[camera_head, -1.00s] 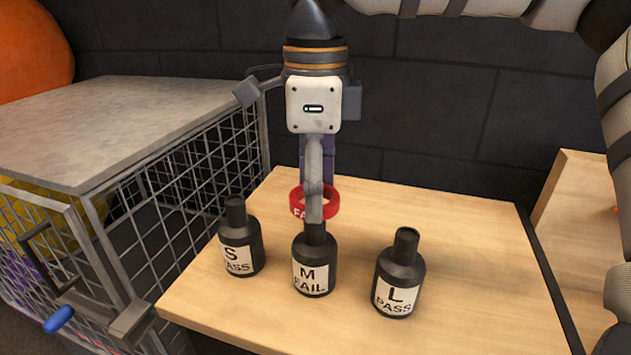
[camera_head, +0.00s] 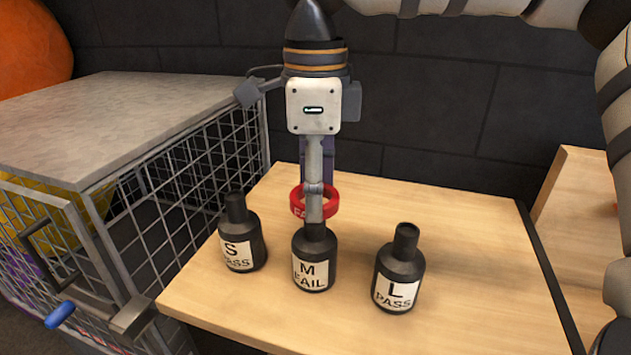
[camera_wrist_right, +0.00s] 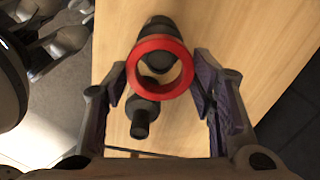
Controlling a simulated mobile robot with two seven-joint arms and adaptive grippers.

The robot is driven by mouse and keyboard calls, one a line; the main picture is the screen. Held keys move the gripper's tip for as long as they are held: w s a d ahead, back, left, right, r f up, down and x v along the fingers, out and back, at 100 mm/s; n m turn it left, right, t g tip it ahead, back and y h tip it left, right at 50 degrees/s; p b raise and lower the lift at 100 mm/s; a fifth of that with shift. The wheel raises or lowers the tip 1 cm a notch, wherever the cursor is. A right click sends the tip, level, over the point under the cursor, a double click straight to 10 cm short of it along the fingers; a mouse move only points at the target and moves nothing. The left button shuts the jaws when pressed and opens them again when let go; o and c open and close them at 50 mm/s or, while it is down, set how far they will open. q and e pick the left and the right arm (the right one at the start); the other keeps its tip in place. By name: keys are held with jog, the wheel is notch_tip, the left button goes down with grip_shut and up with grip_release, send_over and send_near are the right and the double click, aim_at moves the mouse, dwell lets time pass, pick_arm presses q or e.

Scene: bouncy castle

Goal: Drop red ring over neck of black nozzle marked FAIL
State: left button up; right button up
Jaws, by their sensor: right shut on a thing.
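The black nozzle marked M FAIL (camera_head: 314,262) stands upright on the wooden table, between the nozzles marked S PASS (camera_head: 241,240) and L PASS (camera_head: 400,275). My right gripper (camera_head: 314,208) points down above it, shut on the red ring (camera_head: 301,205). In the right wrist view the ring (camera_wrist_right: 135,68) sits between the fingertips of the gripper (camera_wrist_right: 158,88). A dark nozzle neck (camera_wrist_right: 158,62) shows through its hole, and another nozzle (camera_wrist_right: 142,120) shows below. My left gripper is not in view.
A wire cage (camera_head: 180,200) with a grey top stands left of the table (camera_head: 440,215). A dark wall (camera_head: 440,110) is behind. Clear tabletop lies around the nozzles, and another wooden surface (camera_head: 580,210) is at the right.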

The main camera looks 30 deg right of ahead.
jog(key=shift+f, duration=0.15)
jog(key=shift+f, duration=0.65)
jog(key=shift+f, duration=0.1)
jog(key=shift+f, duration=0.5)
dwell(0.5)
jog(key=shift+f, duration=0.6)
jog(key=o, duration=1)
